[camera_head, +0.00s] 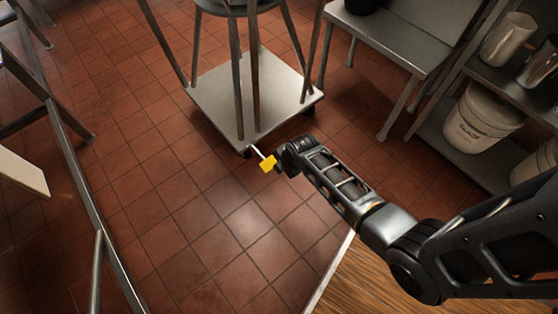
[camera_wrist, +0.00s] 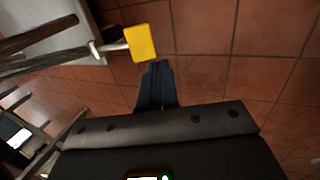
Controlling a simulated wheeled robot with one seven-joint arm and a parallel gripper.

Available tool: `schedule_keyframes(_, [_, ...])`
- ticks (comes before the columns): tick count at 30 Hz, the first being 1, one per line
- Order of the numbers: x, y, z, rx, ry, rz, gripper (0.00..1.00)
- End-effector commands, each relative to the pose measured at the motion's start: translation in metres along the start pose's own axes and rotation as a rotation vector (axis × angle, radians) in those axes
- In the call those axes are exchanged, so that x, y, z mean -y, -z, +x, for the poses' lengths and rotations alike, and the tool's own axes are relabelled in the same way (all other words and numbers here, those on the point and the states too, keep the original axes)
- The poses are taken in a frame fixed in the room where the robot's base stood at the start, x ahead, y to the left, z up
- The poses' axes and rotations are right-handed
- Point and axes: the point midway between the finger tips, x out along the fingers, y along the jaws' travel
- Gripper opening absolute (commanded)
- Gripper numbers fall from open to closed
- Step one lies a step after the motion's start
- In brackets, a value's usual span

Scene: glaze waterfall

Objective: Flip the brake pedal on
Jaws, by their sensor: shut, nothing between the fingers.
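The brake pedal (camera_head: 267,163) is a yellow block on a thin metal rod at the near corner of a low wheeled platform (camera_head: 212,103). In the wrist view the yellow pedal (camera_wrist: 141,43) is at the top, left of centre, with its rod running left to the platform. My gripper (camera_wrist: 157,68) is shut and empty, its fingertips just below the pedal in that view. In the head view the end of my arm (camera_head: 288,155) is right beside the pedal, on its right. I cannot tell whether the fingertips touch the pedal.
A round seat on metal legs stands on the platform. A metal table (camera_head: 380,40) and a shelf with a white bucket (camera_head: 481,118) are at the right. A metal frame (camera_head: 75,165) runs along the left. The tiled floor (camera_head: 210,220) in front of the platform is clear.

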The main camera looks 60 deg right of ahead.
Motion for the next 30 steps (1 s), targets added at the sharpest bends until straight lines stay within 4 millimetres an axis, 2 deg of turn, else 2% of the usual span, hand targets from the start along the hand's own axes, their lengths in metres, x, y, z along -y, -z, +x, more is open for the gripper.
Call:
schedule_keyframes(1, [0.001, 0.001, -0.015, 0.0, 0.0, -0.001, 0.0])
schedule_keyframes(3, [0.004, 0.001, -0.025, 0.0, -0.001, -0.002, 0.0])
schedule_keyframes(9, [0.008, 0.0, -0.043, 0.0, -0.001, 0.0, 0.0])
schedule_keyframes(30, [0.009, 0.0, -0.045, 0.0, -0.002, 0.001, 0.0])
